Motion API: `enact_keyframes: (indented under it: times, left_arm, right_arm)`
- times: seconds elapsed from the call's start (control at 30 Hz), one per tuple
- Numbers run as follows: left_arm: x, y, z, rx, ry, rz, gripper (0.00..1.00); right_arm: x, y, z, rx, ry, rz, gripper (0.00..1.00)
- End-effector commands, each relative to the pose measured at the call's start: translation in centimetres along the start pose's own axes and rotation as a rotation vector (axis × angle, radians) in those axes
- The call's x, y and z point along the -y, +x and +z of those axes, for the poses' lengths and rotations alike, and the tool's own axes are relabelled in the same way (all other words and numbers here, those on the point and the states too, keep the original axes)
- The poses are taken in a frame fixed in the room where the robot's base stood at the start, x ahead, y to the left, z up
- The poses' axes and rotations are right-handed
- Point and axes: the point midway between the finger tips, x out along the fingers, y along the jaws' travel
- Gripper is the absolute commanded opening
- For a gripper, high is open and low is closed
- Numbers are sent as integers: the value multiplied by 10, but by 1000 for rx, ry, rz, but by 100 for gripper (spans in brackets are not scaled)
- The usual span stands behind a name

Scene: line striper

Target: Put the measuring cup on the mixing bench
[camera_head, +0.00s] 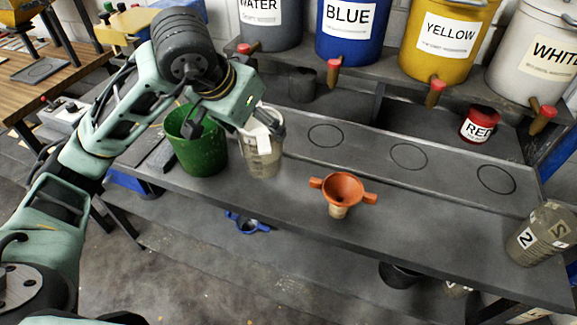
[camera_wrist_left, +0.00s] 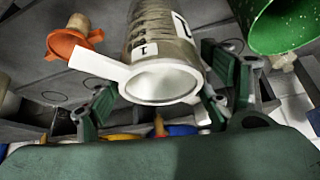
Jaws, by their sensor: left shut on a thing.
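The measuring cup (camera_head: 262,155) is a murky translucent cup with a white rim and handle, marked 1. My left gripper (camera_head: 258,122) is shut on it near the rim. In the left wrist view the cup (camera_wrist_left: 158,45) sits between the two fingers (camera_wrist_left: 160,98), with its open rim towards the camera and its handle to the left. In the head view the cup is roughly upright at the grey mixing bench (camera_head: 290,225), beside a green bucket. I cannot tell whether its base touches the bench. My right gripper is not in view.
The green bucket (camera_head: 195,150) stands close left of the cup. An orange funnel (camera_head: 343,188) is to its right. Another cup, marked 2 (camera_head: 540,238), is at the far right. Paint buckets (camera_head: 345,28) line the back shelf. The bench between funnel and second cup is clear.

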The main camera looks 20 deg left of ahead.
Motion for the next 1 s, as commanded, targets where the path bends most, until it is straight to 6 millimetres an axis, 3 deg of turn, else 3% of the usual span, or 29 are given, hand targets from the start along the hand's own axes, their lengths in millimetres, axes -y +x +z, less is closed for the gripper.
enact_keyframes:
  times: [0.3, 0.8, 1.0]
  left_arm:
    - [-2, 39, 24, 1, 0, 3, 11]
    - [-3, 77, 46, -2, 0, 3, 11]
    - [-2, 80, 48, -4, 1, 1, 11]
  right_arm:
    - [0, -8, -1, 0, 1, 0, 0]
    - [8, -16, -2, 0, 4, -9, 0]
    - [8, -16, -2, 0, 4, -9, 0]
